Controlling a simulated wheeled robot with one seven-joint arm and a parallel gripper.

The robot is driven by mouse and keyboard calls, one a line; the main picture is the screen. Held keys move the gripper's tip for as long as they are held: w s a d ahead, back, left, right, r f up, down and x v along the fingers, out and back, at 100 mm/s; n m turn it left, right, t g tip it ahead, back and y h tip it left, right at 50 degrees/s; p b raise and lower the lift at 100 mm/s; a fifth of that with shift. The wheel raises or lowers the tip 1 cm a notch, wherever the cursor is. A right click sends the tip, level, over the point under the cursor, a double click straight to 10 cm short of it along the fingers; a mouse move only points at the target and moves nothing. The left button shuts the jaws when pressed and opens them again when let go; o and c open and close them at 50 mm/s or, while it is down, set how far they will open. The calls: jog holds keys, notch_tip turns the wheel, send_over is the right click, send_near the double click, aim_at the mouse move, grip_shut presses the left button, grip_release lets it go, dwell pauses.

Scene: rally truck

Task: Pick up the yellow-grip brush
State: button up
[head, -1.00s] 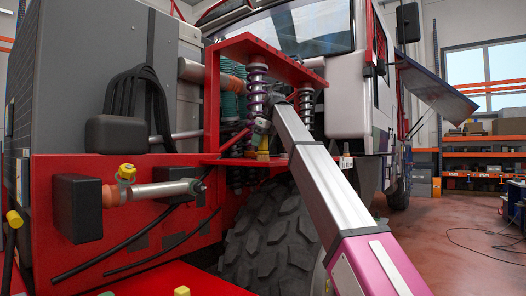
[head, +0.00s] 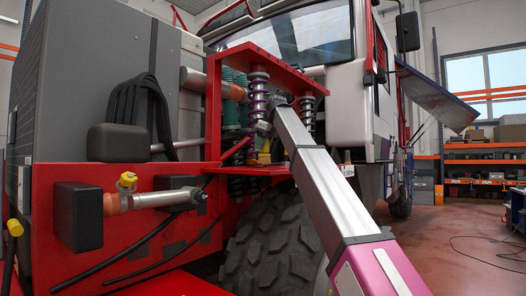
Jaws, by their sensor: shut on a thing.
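My arm reaches up to the red bracket above the big tire, and my gripper (head: 263,130) points down there, small in the head view. The yellow-grip brush (head: 264,156) shows as a small yellow patch directly below my gripper, over the red ledge (head: 228,170). My gripper is shut on it. The fingers are too small to make out in detail, and the rest of the brush cannot be told apart from the parts around it. I cannot tell whether the brush touches the ledge.
Purple and teal coil springs (head: 258,92) stand close beside and behind my gripper, under the red top plate (head: 270,62). The tire (head: 272,240) lies below the ledge. A red panel with a yellow-capped cylinder (head: 160,198) is at left. Open floor (head: 450,225) lies at right.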

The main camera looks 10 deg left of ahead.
notch_tip(320, 180, up, 2)
jog(key=shift+w, duration=0.15)
jog(key=s+a+r, duration=0.6)
jog(key=a, duration=0.4)
jog(key=shift+s+r, duration=0.3)
jog(key=o, duration=0.3)
jog(key=shift+d, duration=0.1)
jog(key=c, duration=0.4)
